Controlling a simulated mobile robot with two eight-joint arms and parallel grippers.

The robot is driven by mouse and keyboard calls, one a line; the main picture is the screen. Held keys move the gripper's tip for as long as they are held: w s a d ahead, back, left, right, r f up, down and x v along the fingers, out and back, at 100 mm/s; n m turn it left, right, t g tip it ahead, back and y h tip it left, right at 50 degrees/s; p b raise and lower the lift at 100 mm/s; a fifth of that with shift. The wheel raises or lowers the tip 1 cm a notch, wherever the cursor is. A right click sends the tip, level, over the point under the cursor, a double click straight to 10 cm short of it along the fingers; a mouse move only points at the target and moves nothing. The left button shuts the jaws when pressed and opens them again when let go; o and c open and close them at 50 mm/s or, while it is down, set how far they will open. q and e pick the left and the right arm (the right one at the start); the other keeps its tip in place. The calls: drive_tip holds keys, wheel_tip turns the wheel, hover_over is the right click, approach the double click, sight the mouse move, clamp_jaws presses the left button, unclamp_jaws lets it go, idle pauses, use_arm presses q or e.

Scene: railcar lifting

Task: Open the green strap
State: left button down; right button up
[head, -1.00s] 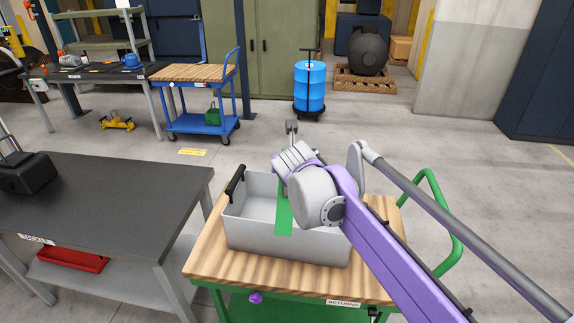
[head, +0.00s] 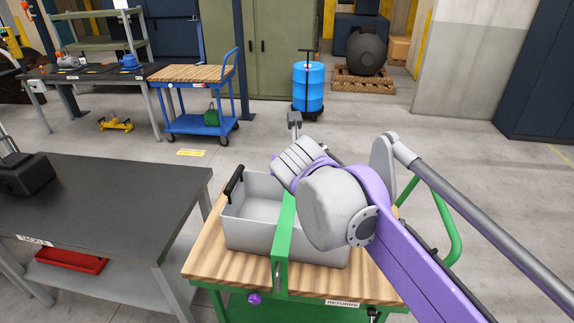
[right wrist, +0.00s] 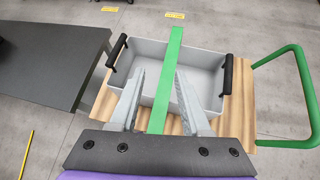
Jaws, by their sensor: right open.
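The green strap (head: 287,222) lies across the middle of the grey bin (head: 245,233). In the head view it comes over the front wall and hangs in front of it; its far part is hidden behind my right arm. My left gripper is not in view.
The bin, with black handles (right wrist: 227,74), stands on a wooden-topped green cart (head: 222,262) with a green push handle (head: 447,225). A dark table (head: 110,200) stands close at left. A blue cart (head: 200,122) and blue drum (head: 308,88) stand further back on open floor.

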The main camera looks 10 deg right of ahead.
drive_tip(key=shift+v, duration=0.75)
drive_tip(key=shift+f, duration=0.1)
